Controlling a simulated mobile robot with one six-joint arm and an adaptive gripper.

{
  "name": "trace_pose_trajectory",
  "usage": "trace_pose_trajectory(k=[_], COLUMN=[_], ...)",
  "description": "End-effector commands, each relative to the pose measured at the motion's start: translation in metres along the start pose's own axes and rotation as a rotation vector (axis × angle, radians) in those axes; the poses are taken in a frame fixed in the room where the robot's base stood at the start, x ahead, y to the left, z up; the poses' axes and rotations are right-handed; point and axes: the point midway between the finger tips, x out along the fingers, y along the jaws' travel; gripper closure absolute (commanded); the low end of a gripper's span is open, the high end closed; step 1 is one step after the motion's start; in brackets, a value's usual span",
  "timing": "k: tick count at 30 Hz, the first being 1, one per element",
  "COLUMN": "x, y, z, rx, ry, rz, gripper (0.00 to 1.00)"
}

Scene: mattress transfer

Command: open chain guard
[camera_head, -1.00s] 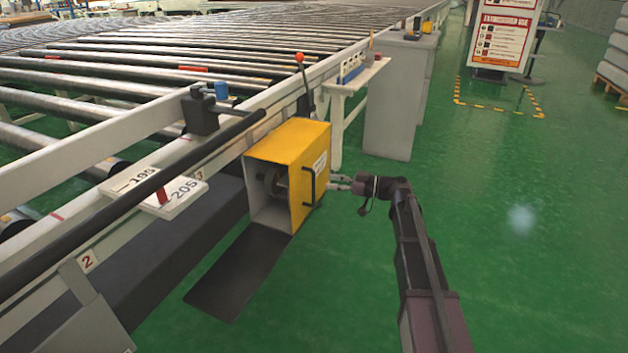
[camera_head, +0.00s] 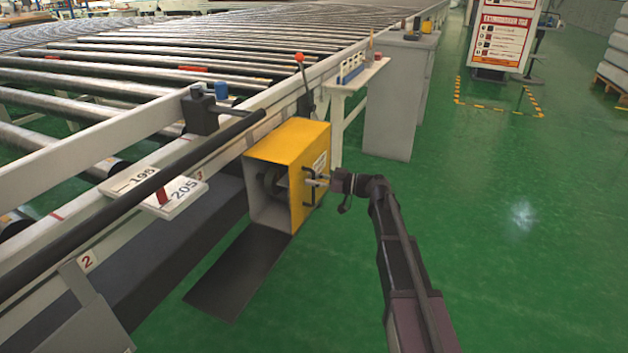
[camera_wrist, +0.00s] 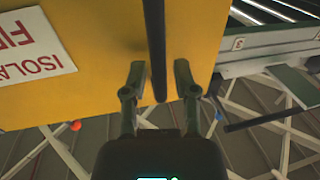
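The chain guard (camera_head: 286,142) is a yellow box on the side of the conveyor frame, with a grey open end where dark round parts show inside. A black handle (camera_head: 307,202) is on its right face. My gripper (camera_head: 314,180) is at this handle. In the wrist view my gripper (camera_wrist: 159,78) is open, with one finger on each side of the black handle bar (camera_wrist: 156,35). A gap shows between each finger and the bar. The yellow face (camera_wrist: 95,50) with a white label fills the upper left there.
The roller conveyor (camera_head: 180,60) runs along the left and back. A dark flat panel (camera_head: 238,275) slopes down below the guard. A lever with a red knob (camera_head: 300,58) stands behind it. A grey cabinet (camera_head: 395,110) is farther back. Green floor to the right is clear.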

Motion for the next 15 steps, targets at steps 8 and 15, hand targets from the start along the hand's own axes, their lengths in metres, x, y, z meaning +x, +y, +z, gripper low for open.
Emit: trace_pose_trajectory(k=[8, 15], x=[0.000, 0.002], y=[0.000, -0.011], z=[0.000, 0.000], rx=[0.000, 0.000], ry=[0.000, 0.000], rz=[0.000, -0.002], gripper=[1.00, 1.00])
